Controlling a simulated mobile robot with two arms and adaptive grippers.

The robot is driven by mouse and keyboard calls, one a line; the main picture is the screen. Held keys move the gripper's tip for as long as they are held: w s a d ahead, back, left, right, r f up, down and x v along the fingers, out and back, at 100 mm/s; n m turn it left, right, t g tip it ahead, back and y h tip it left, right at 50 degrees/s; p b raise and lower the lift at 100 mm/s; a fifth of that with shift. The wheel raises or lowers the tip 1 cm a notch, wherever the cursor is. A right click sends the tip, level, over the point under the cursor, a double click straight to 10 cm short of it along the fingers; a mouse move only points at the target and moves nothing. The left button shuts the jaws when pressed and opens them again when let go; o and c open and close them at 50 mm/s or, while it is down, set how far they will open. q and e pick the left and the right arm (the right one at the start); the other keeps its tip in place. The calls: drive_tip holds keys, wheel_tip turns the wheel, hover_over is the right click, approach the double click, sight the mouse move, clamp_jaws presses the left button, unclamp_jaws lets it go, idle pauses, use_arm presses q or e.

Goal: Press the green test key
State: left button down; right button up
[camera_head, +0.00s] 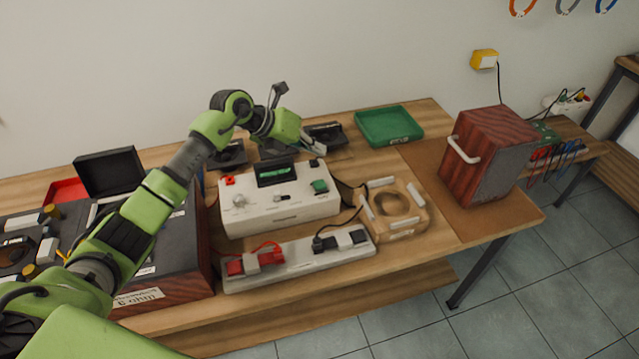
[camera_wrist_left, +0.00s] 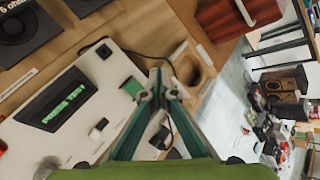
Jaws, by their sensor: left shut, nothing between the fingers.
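The green test key (camera_head: 320,187) sits at the right end of the white tester box (camera_head: 260,214) on the bench. It also shows in the left wrist view (camera_wrist_left: 132,88), just left of my fingertips. My left gripper (camera_head: 312,148) is above and behind the box's right end. Its fingers are together and empty, and the tips (camera_wrist_left: 160,84) appear apart from the key. The box's small screen (camera_wrist_left: 62,106) shows green text that seems to read "PRESS TEST". My right gripper is not in view.
A white strip with red and black plugs (camera_head: 300,258) lies in front of the tester. A wooden ring fixture (camera_head: 408,222) is to its right. A green tray (camera_head: 390,126), a red-brown speaker box (camera_head: 488,155) and black speaker drivers (camera_head: 230,155) stand around it.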

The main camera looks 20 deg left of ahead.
use_arm(q)
drive_tip(key=b, duration=0.6)
approach(323, 182)
drive_tip(key=w+d, duration=0.1)
drive_tip(key=w+d+f, duration=0.2)
drive_tip(key=w, duration=0.1)
drive_tip(key=shift+d, duration=0.35)
drive_tip(key=shift+f, duration=0.45)
drive_tip(key=shift+s+f, duration=0.1)
drive_tip(key=shift+f+b, duration=0.3)
drive_tip(key=shift+b, duration=0.05)
drive_tip(key=shift+f+b, duration=0.4)
drive_tip(key=shift+f, duration=0.25)
idle(0.8)
idle(0.3)
drive_tip(key=shift+r+p, duration=0.85)
drive_tip(key=shift+r, duration=0.2)
